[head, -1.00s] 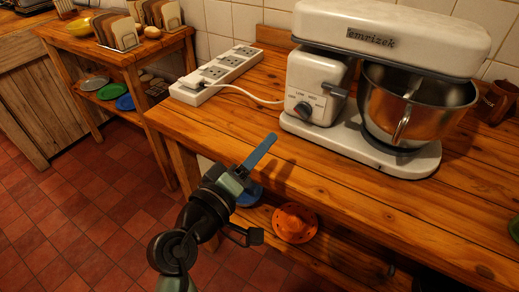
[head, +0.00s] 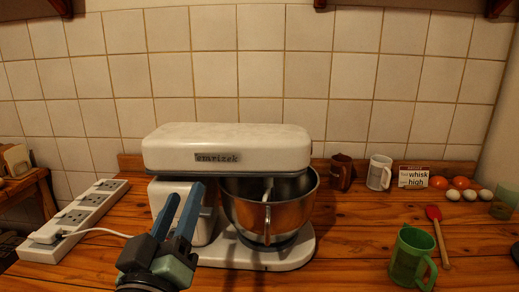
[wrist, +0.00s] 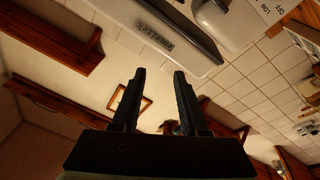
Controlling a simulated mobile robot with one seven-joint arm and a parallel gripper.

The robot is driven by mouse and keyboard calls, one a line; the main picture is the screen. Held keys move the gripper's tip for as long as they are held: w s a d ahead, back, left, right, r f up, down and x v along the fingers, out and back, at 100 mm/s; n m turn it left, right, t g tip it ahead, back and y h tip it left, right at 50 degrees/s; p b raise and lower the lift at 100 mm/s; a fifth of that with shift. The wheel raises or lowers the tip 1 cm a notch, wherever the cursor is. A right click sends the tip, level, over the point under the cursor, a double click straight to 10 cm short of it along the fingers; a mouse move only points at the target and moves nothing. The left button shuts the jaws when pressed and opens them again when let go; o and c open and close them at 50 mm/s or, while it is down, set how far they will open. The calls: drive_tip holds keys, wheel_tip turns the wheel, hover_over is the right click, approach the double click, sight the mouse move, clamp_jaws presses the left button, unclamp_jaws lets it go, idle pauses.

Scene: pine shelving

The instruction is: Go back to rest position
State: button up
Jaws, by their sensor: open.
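My gripper (head: 178,212) is raised in front of the left part of the white stand mixer (head: 225,148) in the head view. Its two fingers point up and stand apart with nothing between them. The wrist view also shows my gripper (wrist: 155,88) open and empty, with the mixer (wrist: 165,35) at the top of the picture. The mixer's steel bowl (head: 285,215) is to the right of the fingers. My gripper hides part of the mixer's body and base.
A white power strip (head: 80,212) with a plugged cable lies left on the wooden counter (head: 345,245). On the right are a green mug (head: 408,258), a red spatula (head: 438,235), a white mug (head: 379,172), a brown mug (head: 341,172), a sign (head: 413,177) and several eggs (head: 453,194).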

drive_tip(key=s+d+r+m+t, duration=0.2)
drive_tip(key=s+d+r, duration=0.2)
drive_tip(key=r, duration=0.3)
drive_tip(key=s+d+r+m+t, duration=0.2)
drive_tip(key=s+d+r, duration=0.15)
drive_tip(key=r, duration=0.45)
drive_tip(key=s+d+r+m+t, duration=0.2)
drive_tip(key=s+d+r, duration=0.15)
drive_tip(key=r, duration=0.35)
wheel_tip(320, 180, up, 19)
drive_tip(key=s+t+p, duration=0.1)
drive_tip(key=p, duration=1.6)
drive_tip(key=shift+d+y+p, duration=0.25)
drive_tip(key=shift+y+p, duration=0.05)
drive_tip(key=shift+y, duration=0.1)
drive_tip(key=shift+f, duration=0.1)
